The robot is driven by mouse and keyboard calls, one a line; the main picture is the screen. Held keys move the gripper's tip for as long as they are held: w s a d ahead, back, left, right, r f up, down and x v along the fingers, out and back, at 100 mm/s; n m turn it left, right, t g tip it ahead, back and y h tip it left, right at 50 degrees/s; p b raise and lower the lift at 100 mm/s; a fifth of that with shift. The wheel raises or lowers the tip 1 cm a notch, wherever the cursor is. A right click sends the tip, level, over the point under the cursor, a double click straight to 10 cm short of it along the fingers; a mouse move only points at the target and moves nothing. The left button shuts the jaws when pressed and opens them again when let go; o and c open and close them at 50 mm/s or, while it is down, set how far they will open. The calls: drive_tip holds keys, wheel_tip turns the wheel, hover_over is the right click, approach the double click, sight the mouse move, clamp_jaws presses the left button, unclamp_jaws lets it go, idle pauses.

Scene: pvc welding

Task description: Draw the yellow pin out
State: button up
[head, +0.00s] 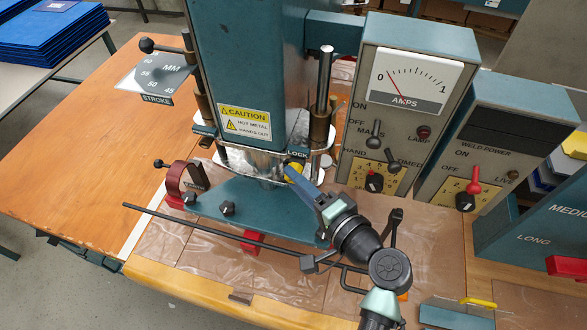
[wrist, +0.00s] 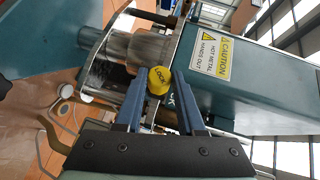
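The yellow pin's round knob (head: 293,172) shows under the LOCK label, at the front of the teal press. In the wrist view the yellow knob (wrist: 160,81) faces me and reads LOCK. My gripper (head: 296,176) reaches it from the lower right. In the wrist view my gripper's (wrist: 160,90) two blue fingers lie on either side of the knob, with little or no gap. I cannot tell whether they press on it. The pin's shaft is hidden behind the knob.
The teal press (head: 248,70) with a caution sign rises right behind the knob. A dark rod (head: 200,228) lies in front.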

clamp_jaws()
drive_tip(key=shift+s+a, duration=0.2)
drive_tip(key=shift+s, duration=0.5)
idle(0.3)
drive_tip(key=shift+s+a+p, duration=0.25)
drive_tip(key=shift+s+p, duration=0.05)
drive_tip(key=shift+s, duration=0.4)
drive_tip(key=shift+s+a+p, duration=0.2)
drive_tip(key=shift+s+p, duration=0.1)
drive_tip(key=shift+s, duration=0.35)
